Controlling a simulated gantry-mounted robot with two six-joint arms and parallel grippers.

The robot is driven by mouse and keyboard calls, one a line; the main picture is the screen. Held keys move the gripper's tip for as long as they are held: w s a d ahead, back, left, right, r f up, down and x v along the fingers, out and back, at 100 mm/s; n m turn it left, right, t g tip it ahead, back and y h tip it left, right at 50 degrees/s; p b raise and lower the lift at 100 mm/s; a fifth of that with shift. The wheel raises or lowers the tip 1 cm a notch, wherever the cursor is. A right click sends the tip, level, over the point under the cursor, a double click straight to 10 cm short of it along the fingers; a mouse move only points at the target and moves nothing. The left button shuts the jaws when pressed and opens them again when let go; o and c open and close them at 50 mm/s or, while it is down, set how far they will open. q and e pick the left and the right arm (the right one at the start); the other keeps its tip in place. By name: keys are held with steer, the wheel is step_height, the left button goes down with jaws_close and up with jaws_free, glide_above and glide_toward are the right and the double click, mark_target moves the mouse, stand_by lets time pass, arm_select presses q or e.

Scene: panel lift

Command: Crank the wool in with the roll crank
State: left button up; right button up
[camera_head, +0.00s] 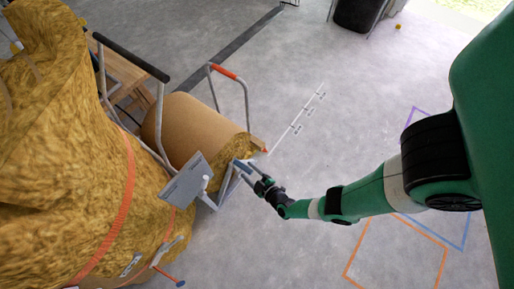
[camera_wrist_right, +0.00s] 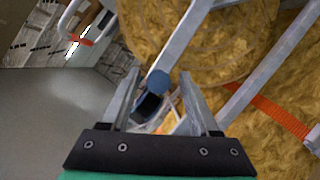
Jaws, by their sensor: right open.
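The yellow-brown wool (camera_head: 60,150) fills the left of the head view. A brown wrapped roll (camera_head: 190,125) with wool at its near end (camera_head: 238,149) lies in a metal frame; wool also fills the upper right of the wrist view (camera_wrist_right: 190,40). My right gripper (camera_head: 246,171) is at the roll's near end. In the wrist view my right gripper (camera_wrist_right: 159,78) is open, with a round blue knob (camera_wrist_right: 158,81), seemingly the crank's handle end, between its fingertips. I cannot tell whether they touch it. The rest of the crank is unclear. My left gripper is not in view.
A grey plate (camera_head: 187,180) stands between wool and roll. A frame bar with an orange grip (camera_head: 223,71) rises behind the roll. A red-orange strap (camera_head: 118,215) crosses the wool. A rod with a blue end (camera_head: 180,283) sticks out below. The floor to the right is mostly clear.

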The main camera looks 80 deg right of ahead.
steer(key=p+v, duration=0.2)
steer(key=v, duration=0.4)
steer(key=shift+a+r, duration=0.1)
steer(key=shift+s+a+p, duration=0.2)
steer(key=shift+s+p, duration=0.1)
steer(key=shift+s, duration=0.25)
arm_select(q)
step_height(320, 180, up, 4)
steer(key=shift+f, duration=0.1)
